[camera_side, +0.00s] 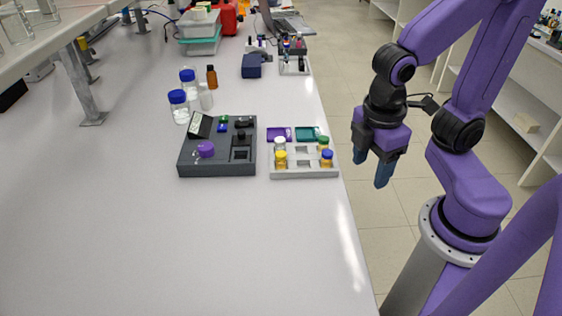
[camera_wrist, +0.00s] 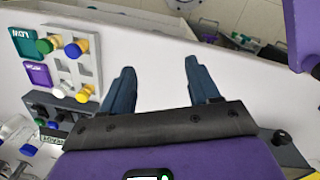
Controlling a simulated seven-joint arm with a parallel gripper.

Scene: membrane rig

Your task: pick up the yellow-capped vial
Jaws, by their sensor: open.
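The yellow-capped vial (camera_side: 281,161) stands upright in the near left place of a light grey rack (camera_side: 304,173) at the bench's right edge. Its yellow cap (camera_wrist: 84,95) also shows at the left of the wrist view. In the rack are also a white-capped vial (camera_side: 280,143), a green-capped vial (camera_side: 323,143) and a blue-capped vial (camera_side: 327,157). My gripper (camera_side: 372,172) is open and empty, to the right of the rack and apart from it, past the bench edge in the side view. In the wrist view its fingers (camera_wrist: 158,68) are spread with nothing between them.
A dark grey device (camera_side: 217,170) with a purple knob (camera_side: 206,149) stands just left of the rack. Blue-capped bottles (camera_side: 178,106) and a brown bottle (camera_side: 212,77) stand behind it. The near part of the white bench (camera_side: 200,250) is clear.

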